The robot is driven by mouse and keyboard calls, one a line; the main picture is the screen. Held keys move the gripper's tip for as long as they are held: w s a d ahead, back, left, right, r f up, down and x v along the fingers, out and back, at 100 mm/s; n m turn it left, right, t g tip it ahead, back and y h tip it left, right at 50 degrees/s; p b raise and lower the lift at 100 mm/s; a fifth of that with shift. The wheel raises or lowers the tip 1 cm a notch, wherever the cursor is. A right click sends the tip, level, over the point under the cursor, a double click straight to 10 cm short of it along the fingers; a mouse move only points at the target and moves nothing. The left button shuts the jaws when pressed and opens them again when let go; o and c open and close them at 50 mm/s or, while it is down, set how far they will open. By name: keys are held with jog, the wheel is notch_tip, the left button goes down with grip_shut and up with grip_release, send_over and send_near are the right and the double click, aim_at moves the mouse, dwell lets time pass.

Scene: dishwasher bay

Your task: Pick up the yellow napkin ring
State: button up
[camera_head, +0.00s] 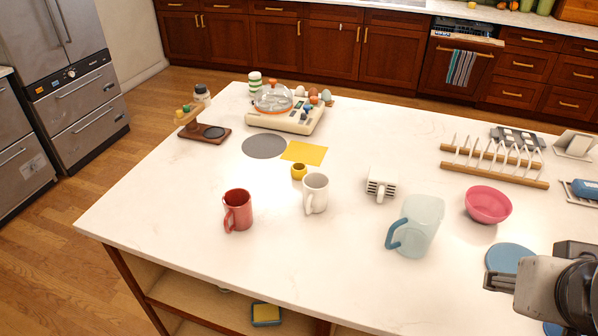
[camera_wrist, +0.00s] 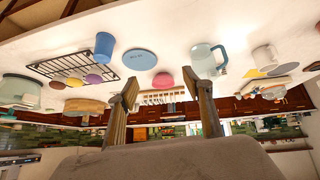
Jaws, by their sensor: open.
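The yellow napkin ring (camera_head: 299,171) stands on the white island top in the head view, just behind and left of a white mug (camera_head: 316,193) and in front of a flat yellow napkin (camera_head: 305,152). In the wrist view, which is upside down, I cannot make out the ring; the white mug (camera_wrist: 265,57) and a yellow patch beside it show at the right. My gripper (camera_wrist: 163,90) is open and empty in the wrist view, with its two fingers spread apart. In the head view my arm end is at the lower right, far from the ring.
A red mug (camera_head: 238,210) stands left of the white mug. A blue-handled pitcher (camera_head: 417,227), a pink bowl (camera_head: 488,204) and a white slotted holder (camera_head: 381,184) lie between my arm and the ring. A grey round mat (camera_head: 264,146) is behind left.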

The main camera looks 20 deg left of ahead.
jog(key=w+a+r+n+t, duration=0.1)
jog(key=w+r+t, duration=0.35)
jog(key=w, duration=0.75)
jog(key=w+a+r+n+t, duration=0.1)
jog(key=w+a+r, duration=0.1)
jog(key=w+r, duration=0.7)
jog(key=w+a+n+t+y, duration=0.1)
jog(key=w+a+n+y, duration=0.1)
jog(key=w+a, duration=0.55)
jog(key=w+a+n+t+y, duration=0.1)
jog(key=w+a+n+y, duration=0.2)
jog(key=w, duration=0.7)
jog(key=w+a+f+n+g+y, duration=0.2)
jog(key=w+a+f+y, duration=0.15)
jog(key=a, duration=0.45)
jog(key=w+a+f+n+g+y, duration=0.1)
jog(key=w+a+f+n+y, duration=0.2)
jog(key=a, duration=0.5)
jog(key=s+a+f+n+g+y, duration=0.1)
jog(key=a+f+g, duration=0.3)
jog(key=f, duration=0.5)
jog(key=s+a+f+n+g+y, duration=0.2)
jog(key=s+a+f+g, duration=0.2)
jog(key=a+f, duration=0.4)
notch_tip(320, 180, down, 3)
jog(key=shift+s+a+r+n+g, duration=0.25)
jog(key=shift+n+g, duration=0.15)
jog(key=shift+g, duration=0.15)
